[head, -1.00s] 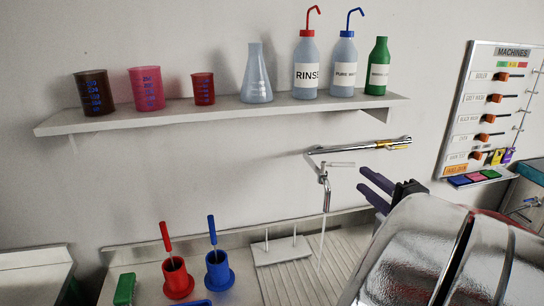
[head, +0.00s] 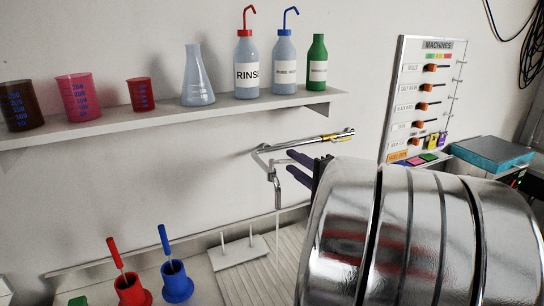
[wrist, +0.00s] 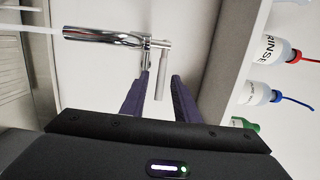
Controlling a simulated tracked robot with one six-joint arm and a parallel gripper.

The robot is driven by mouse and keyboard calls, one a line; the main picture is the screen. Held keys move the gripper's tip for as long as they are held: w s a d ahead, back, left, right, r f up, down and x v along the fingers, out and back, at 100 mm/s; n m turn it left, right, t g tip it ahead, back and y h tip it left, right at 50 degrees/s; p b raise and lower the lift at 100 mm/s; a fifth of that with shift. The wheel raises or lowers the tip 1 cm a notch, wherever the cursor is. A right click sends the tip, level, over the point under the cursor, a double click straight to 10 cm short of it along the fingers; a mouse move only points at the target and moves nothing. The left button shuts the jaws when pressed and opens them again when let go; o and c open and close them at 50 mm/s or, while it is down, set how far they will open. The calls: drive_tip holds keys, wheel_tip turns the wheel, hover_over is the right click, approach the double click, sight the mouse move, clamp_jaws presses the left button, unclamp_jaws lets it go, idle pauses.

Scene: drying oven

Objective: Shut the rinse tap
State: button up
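The chrome rinse tap (head: 275,180) is mounted on the wall below the shelf, with a thin stream of water (head: 277,225) falling from its spout. In the wrist view the tap's spout (wrist: 92,36) lies sideways, and a pale stream runs from it to the left edge. A straight grey lever (wrist: 162,75) shows between my two dark fingers in that view. My gripper (head: 302,168) is open, its fingertips close to the tap. In the wrist view my gripper (wrist: 160,82) flanks the lever with a gap on each side; contact cannot be told.
A shelf (head: 180,122) with beakers, a flask and bottles runs above the tap. A chrome rail (head: 300,141) is on the wall behind. Below are a ribbed drainer (head: 250,280) and red (head: 132,291) and blue (head: 177,283) holders. A machines panel (head: 420,95) hangs at right.

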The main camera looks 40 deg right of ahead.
drive_tip(key=w, duration=0.3)
drive_tip(key=w+d, duration=0.1)
drive_tip(key=w, duration=0.1)
drive_tip(key=shift+w, duration=0.3)
drive_tip(key=shift+c, duration=0.7)
clamp_jaws()
drive_tip(key=shift+f, duration=0.1)
